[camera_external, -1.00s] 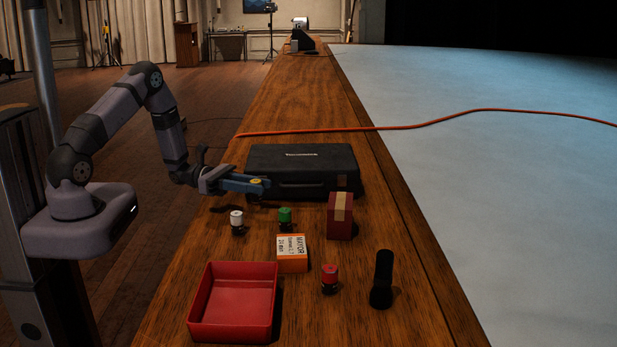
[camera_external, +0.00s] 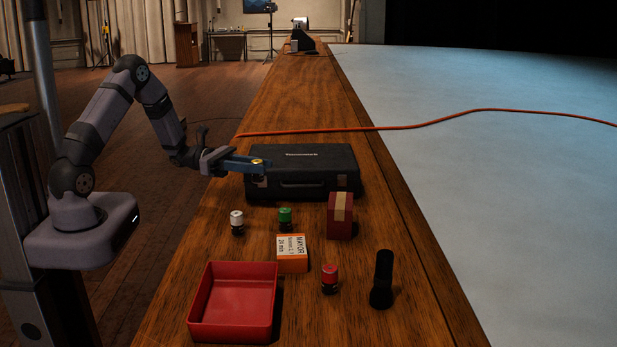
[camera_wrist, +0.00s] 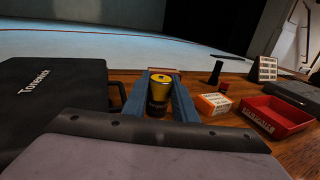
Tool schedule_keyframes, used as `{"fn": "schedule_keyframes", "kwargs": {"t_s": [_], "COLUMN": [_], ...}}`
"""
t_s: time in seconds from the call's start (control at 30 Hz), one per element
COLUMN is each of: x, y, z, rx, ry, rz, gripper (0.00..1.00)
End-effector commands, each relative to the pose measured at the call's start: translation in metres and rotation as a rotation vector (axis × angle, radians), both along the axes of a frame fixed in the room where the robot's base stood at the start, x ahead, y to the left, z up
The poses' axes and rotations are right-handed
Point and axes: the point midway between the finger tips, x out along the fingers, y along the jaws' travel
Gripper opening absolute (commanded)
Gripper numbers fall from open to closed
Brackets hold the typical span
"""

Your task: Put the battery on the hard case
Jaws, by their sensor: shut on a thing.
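The battery (camera_wrist: 158,92), yellow on top and black below, sits between the fingers of my gripper (camera_wrist: 160,90) in the wrist view. My gripper (camera_external: 258,164) is shut on it; in the external view only a bit of its yellow top (camera_external: 257,161) shows at the fingertips. The hard case (camera_external: 320,161) is a closed black case lying flat on the desk. My fingertips are in front of its left end in the picture, at about lid height. In the wrist view the case (camera_wrist: 50,95) is to the left of the battery, which looks apart from it.
On the desk stand a white-topped canister (camera_external: 237,222), a green-topped canister (camera_external: 285,218), a dark red box (camera_external: 340,215), an orange-and-white box (camera_external: 292,254), a red-topped canister (camera_external: 330,279), a black flashlight (camera_external: 382,279) and an empty-looking red tray (camera_external: 207,332). An orange cable (camera_external: 440,124) crosses behind the case.

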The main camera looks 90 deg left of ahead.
Motion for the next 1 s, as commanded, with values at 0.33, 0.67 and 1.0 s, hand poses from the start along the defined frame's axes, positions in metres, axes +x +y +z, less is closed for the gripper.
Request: {"fn": "schedule_keyframes", "kwargs": {"t_s": [0.33,0.67,1.0], "x": [0.035,0.055,0.057], "y": [0.092,0.138,0.148], "z": [0.064,0.116,0.102], "rx": [0.010,0.003,-0.003], "ry": [-0.007,-0.003,0.000], "rz": [0.062,0.128,0.162], "gripper": [0.00,0.00,0.00]}}
